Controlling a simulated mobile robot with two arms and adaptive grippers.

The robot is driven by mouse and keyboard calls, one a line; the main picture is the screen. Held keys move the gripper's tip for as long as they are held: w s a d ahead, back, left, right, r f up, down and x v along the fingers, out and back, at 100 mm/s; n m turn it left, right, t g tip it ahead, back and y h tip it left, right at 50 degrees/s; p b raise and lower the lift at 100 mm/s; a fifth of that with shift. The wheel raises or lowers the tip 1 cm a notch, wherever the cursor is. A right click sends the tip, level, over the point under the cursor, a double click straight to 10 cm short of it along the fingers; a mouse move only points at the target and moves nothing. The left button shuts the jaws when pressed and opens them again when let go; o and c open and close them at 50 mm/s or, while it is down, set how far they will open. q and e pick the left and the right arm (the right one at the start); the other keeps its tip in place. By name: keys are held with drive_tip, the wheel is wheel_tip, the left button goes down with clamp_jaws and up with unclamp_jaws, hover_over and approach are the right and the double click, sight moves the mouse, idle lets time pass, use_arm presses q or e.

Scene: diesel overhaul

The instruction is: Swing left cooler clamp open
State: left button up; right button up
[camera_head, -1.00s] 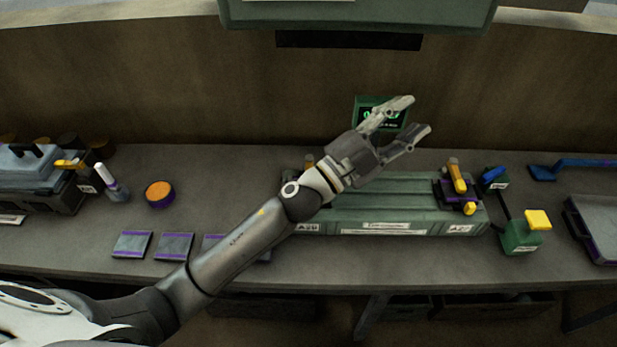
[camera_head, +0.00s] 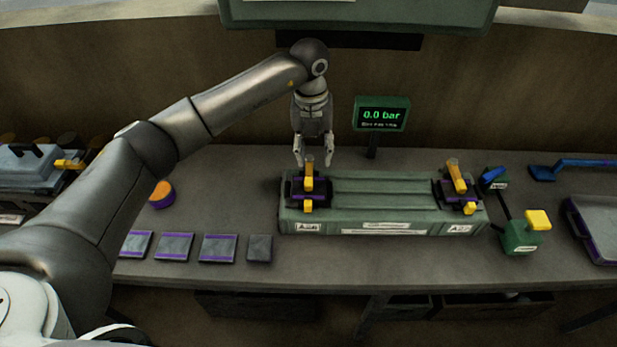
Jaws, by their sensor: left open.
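The green cooler (camera_head: 385,213) lies on the bench, with a clamp on top near each end. The left cooler clamp (camera_head: 308,184) has a dark purple-edged base and a yellow lever standing up. The right clamp (camera_head: 457,187) looks alike, its yellow lever tilted. My right gripper is not in view.
A pressure display (camera_head: 381,115) reading 0.0 bar stands behind the cooler. A green box with a yellow top (camera_head: 524,235) and a tray (camera_head: 596,225) are to the right. Several flat dark plates (camera_head: 218,248) lie in front left. An orange-topped round part (camera_head: 161,194) is partly behind my arm.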

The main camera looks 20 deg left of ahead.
sight(309, 181)
use_arm(q)
drive_tip(key=shift+y, duration=0.3)
drive_tip(key=f+p, duration=0.1)
drive_tip(key=f, duration=0.2)
drive_tip(key=a+f+p, duration=0.1)
drive_tip(key=f, duration=0.3)
drive_tip(key=f+p, duration=0.1)
drive_tip(key=f, duration=0.2)
drive_tip(key=shift+a+f, duration=0.15)
drive_tip(key=shift+f, duration=0.05)
clamp_jaws()
